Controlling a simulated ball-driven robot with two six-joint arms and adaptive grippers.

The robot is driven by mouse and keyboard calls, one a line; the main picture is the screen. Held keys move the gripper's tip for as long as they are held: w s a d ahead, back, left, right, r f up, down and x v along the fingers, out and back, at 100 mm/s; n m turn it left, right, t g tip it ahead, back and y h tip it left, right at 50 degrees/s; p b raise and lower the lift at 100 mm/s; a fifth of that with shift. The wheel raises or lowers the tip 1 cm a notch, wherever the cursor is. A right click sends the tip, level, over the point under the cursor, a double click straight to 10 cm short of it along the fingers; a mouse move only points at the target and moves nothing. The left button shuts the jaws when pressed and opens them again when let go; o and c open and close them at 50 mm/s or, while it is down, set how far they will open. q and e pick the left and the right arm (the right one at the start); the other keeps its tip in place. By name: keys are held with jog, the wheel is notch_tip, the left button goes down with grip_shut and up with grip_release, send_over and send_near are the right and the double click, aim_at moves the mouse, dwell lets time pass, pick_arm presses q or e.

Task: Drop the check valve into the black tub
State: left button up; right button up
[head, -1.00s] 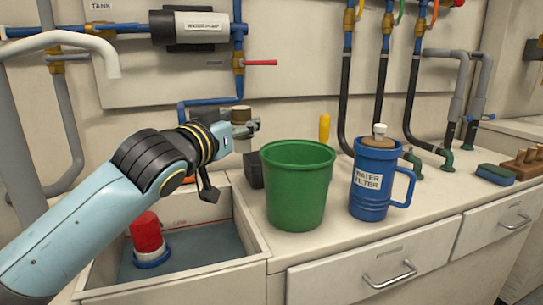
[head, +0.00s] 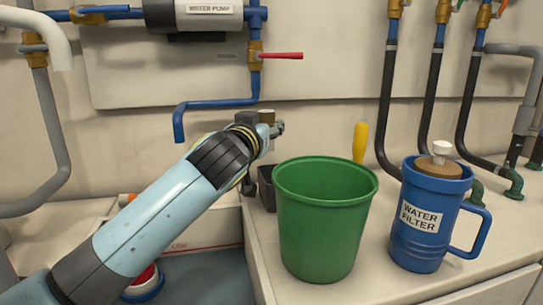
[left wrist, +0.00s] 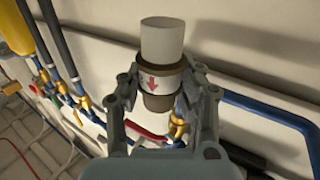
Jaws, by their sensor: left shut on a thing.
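The check valve is a white cylinder with brown collars and a red arrow, upright in the left wrist view (left wrist: 163,75). Its brown top shows small in the head view (head: 267,116). My left gripper (head: 272,130) is shut on it, with a finger on each side in the left wrist view (left wrist: 155,92). The black tub (head: 267,190) stands on the counter behind and left of the green bucket, which hides part of it. The gripper and valve appear above the tub; the tub's inside is hidden. My right gripper is not in view.
The green bucket (head: 322,225) stands close beside the tub. A blue water filter jug (head: 425,220) is to its right, and a yellow handle (head: 359,142) rises behind. Blue pipe (head: 180,125) and a red-handled valve (head: 280,56) are on the wall. A sink lies below my arm.

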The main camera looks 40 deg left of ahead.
pick_arm(q)
notch_tip(320, 180, down, 4)
jog(key=shift+r+b, duration=0.2)
jog(key=shift+b, duration=0.35)
jog(key=shift+f, duration=0.75)
jog(key=shift+f+b, duration=0.35)
jog(key=shift+b, duration=0.25)
jog(key=o, duration=0.9)
jog(key=shift+r, duration=0.1)
jog(key=shift+o, duration=1.1)
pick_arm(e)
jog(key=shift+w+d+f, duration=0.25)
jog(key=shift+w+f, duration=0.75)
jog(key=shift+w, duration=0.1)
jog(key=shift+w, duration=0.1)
